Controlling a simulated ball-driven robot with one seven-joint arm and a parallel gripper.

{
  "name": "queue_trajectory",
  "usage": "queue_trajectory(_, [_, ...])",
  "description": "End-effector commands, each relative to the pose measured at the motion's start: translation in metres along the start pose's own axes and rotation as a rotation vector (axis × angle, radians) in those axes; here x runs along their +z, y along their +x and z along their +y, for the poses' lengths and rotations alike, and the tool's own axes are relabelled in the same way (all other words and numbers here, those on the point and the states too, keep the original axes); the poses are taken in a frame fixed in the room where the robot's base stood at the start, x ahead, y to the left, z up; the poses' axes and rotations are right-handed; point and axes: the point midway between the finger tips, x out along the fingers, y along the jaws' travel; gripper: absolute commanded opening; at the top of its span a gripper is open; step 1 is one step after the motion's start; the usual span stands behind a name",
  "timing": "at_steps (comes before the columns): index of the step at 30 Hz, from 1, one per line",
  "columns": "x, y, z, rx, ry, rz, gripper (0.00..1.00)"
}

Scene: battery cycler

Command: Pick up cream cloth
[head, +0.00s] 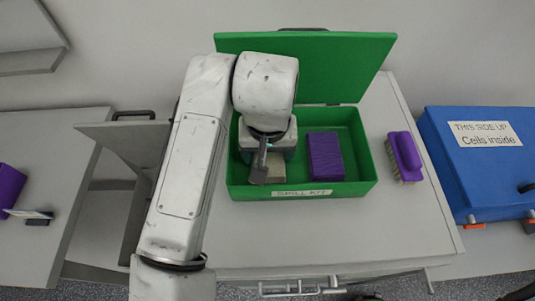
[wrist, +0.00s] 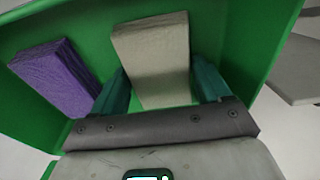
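The cream cloth (wrist: 155,50) is a folded block lying in the green spill kit box (head: 368,150). In the head view only part of the cloth (head: 274,172) shows, beneath and behind my gripper. In the wrist view my gripper (wrist: 163,80) is open, with one teal finger on each side of the cloth's near end. Small gaps seem to show between the fingers and the cloth. The wrist view does not show clearly how deep the fingertips reach beside it.
A purple cloth (head: 325,156) lies to the right of the cream cloth in the box. The box's lid (head: 335,65) stands open at the back. A purple brush (head: 404,155) sits on the cabinet top right of the box. A blue case (head: 480,175) stands farther right.

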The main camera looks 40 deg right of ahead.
Motion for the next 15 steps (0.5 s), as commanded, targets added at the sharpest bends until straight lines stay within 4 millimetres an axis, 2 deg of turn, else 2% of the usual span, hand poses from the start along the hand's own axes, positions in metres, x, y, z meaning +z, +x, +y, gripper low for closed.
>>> queue_trajectory(1, [0.0, -0.0001, 0.0, 0.0, 0.0, 0.0, 0.71])
queue_trajectory(9, [0.0, -0.0002, 0.0, 0.0, 0.0, 0.0, 0.45])
queue_trajectory(15, [-0.0001, -0.0003, 0.0, 0.0, 0.0, 0.0, 0.44])
